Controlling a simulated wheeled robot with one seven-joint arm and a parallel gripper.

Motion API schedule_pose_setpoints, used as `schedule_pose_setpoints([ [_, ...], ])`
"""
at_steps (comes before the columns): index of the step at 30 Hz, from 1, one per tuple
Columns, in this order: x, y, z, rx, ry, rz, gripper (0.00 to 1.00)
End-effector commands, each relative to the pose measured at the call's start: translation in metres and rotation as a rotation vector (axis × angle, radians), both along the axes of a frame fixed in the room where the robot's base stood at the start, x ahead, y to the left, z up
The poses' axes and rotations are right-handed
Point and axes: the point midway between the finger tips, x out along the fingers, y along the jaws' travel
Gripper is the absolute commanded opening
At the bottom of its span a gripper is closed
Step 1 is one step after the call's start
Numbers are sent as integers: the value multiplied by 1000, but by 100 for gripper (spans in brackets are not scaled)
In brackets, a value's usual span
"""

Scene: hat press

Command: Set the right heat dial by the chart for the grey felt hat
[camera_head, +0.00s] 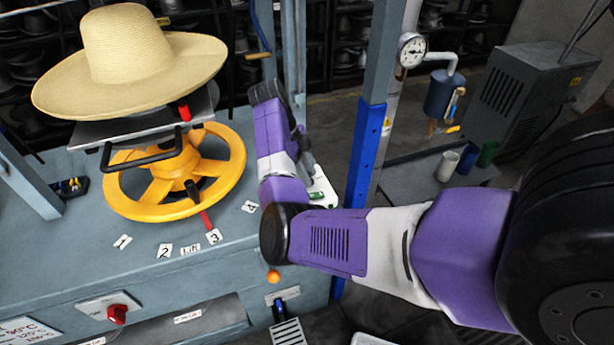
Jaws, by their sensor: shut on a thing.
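My purple and white arm (330,235) reaches in from the right and bends up over the bench's right end. Behind the bend, a white housing with a green light (316,195), which looks like part of my gripper, shows in part. Its fingers and anything between them are hidden. I cannot make out a heat dial that is surely the right one. A red knob (117,315) sits on a plate at the front left. A cut-off card (28,330) with temperatures, perhaps the chart, is at the lower left. A straw hat (125,62) rests on the press; the grey felt hat cannot be singled out.
A yellow handwheel (232,165) stands under the hat. Numbered cards (165,250) lie along the bench edge. A blue and grey post (366,150) rises close behind my arm. A pressure gauge (411,50) and a dark cabinet (535,90) stand farther right.

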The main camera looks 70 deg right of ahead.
Motion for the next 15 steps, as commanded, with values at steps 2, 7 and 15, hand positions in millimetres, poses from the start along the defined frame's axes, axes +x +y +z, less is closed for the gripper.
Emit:
schedule_pose_setpoints([
  [2,0,-1,-1,-1,-2,-26,0],
  [7,0,-1,0,-1,-2,-58,0],
  [15,0,-1,1,-2,-1,-66,0],
])
